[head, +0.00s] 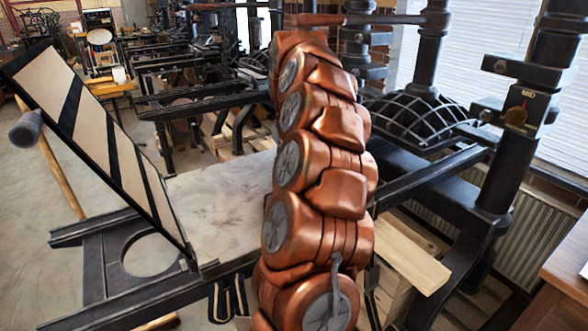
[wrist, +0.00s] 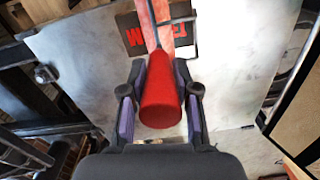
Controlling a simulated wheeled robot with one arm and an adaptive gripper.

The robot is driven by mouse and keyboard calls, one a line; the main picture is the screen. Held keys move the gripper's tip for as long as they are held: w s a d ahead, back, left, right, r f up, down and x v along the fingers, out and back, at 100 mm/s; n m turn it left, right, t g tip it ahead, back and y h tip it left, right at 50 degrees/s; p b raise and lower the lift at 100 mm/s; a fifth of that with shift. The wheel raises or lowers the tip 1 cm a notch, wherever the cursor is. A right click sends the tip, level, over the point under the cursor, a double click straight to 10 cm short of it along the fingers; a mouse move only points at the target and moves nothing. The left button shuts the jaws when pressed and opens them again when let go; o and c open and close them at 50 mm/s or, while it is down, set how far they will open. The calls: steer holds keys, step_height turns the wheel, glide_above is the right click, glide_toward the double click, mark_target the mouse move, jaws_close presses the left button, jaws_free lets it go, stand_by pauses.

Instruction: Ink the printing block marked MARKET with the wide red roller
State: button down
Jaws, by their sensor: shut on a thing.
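The wide red roller shows in the wrist view, with its thick red handle (wrist: 161,92) between the fingers of my gripper (wrist: 160,70). A paler red part and a thin grey wire frame (wrist: 194,32) reach beyond the handle. The dark printing block (wrist: 127,20) lies past the fingers, with red letters at both ends, an M at left and a T at right. The roller covers its middle letters. I cannot tell whether the roller touches the block. In the head view my arm hides gripper, roller and block.
The block lies on a pale stone slab (head: 217,196) on a dark press bed. A hinged striped frame (head: 88,130) stands tilted at the slab's left. A dark press column (head: 513,150) rises at right. Pale timber (head: 410,252) lies beside the bed.

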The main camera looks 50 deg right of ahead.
steer(key=a, duration=0.1)
steer(key=w+a+b, duration=0.1)
steer(key=a, duration=0.2)
steer(key=shift+w+a+b, duration=0.3)
steer(key=shift+b, duration=0.1)
steer(key=shift+r, duration=0.15)
stand_by(0.4)
